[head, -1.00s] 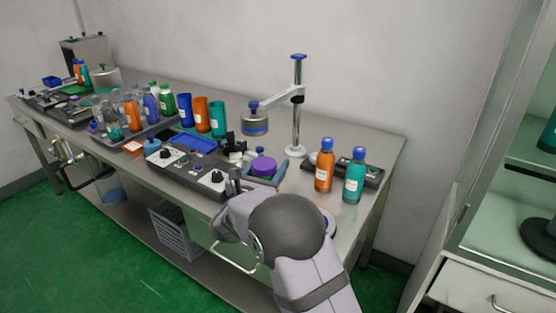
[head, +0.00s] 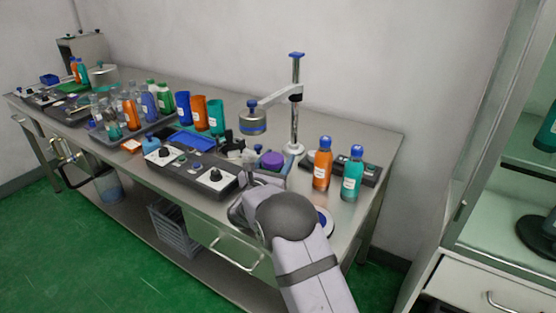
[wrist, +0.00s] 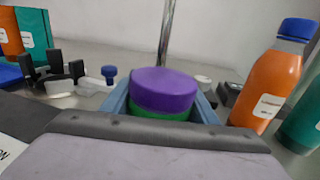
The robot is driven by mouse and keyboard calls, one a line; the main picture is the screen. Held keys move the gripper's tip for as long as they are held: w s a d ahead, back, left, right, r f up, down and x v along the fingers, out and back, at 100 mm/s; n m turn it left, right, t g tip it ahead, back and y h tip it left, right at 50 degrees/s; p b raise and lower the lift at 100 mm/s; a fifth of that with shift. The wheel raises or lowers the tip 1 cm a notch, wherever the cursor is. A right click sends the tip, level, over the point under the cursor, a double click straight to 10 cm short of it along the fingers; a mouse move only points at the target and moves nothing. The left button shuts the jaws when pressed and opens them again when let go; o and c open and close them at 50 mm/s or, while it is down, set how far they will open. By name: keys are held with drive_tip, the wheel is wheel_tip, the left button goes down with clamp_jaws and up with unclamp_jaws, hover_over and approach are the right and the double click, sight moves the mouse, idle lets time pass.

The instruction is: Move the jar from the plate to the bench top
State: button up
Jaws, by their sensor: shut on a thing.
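The jar (head: 271,160) has a purple lid, and in the wrist view a green band shows below the lid (wrist: 163,92). My gripper (head: 268,176) is shut on it, with a blue-grey finger on each side of the jar in the wrist view (wrist: 165,108). The jar looks upright; its lower part is hidden by my gripper, so its height over the bench top (head: 345,130) cannot be told. A round blue plate with a pale rim (head: 325,221) lies near the bench's front right, partly hidden behind my arm.
An orange bottle (head: 322,165) and a teal bottle (head: 352,174) stand right of the jar. A chrome stand (head: 295,105) with a side arm rises behind it. A control box (head: 190,168) with knobs lies to the left. Bare bench shows behind and at the right edge.

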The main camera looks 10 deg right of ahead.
sight(273, 169)
drive_tip(key=shift+f, duration=0.1)
drive_tip(key=shift+f, duration=0.15)
drive_tip(key=o, duration=1.3)
drive_tip(key=shift+s+a+r, duration=0.1)
drive_tip(key=shift+r, duration=0.1)
drive_tip(key=b+v, duration=0.1)
drive_tip(key=v, duration=1)
drive_tip(key=shift+s+a, duration=0.2)
drive_tip(key=shift+s, duration=0.15)
